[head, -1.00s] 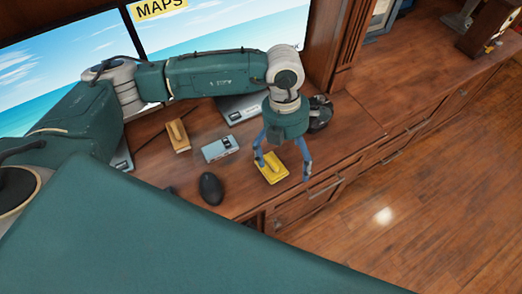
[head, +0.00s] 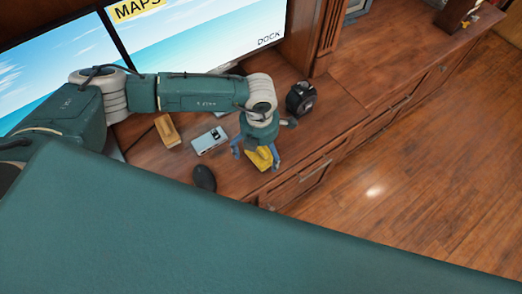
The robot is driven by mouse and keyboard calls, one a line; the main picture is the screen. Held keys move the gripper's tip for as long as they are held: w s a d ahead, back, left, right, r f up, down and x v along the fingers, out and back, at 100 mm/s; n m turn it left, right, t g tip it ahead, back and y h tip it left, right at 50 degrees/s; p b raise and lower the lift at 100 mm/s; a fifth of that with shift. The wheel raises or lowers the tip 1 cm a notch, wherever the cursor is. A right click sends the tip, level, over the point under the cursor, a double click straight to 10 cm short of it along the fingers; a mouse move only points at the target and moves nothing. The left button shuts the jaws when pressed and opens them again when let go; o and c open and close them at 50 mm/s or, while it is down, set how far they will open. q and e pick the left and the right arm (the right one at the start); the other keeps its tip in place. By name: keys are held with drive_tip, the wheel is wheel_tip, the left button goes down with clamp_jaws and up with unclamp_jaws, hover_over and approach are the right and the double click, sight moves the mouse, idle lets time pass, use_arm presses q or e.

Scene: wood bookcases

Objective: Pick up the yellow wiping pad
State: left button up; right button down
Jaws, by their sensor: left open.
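The yellow wiping pad (head: 260,160) lies on the wooden desk near its front edge, with a raised handle on top. My left gripper (head: 257,156) points down over the pad, its blue fingers spread to either side of it. The gripper is open, and its palm hides part of the pad. Whether the fingers touch the pad cannot be told. My right gripper is not in view.
A tan wooden block-like brush (head: 167,131), a grey device (head: 209,141) and a black mouse (head: 204,178) lie left of the pad. A black round object (head: 301,97) stands behind right. Monitors (head: 200,40) stand at the back. The desk at right is clear.

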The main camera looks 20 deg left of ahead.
sight(260, 150)
use_arm(q)
drive_tip(key=shift+f, duration=0.25)
drive_tip(key=c, duration=1.5)
drive_tip(key=shift+c, duration=0.2)
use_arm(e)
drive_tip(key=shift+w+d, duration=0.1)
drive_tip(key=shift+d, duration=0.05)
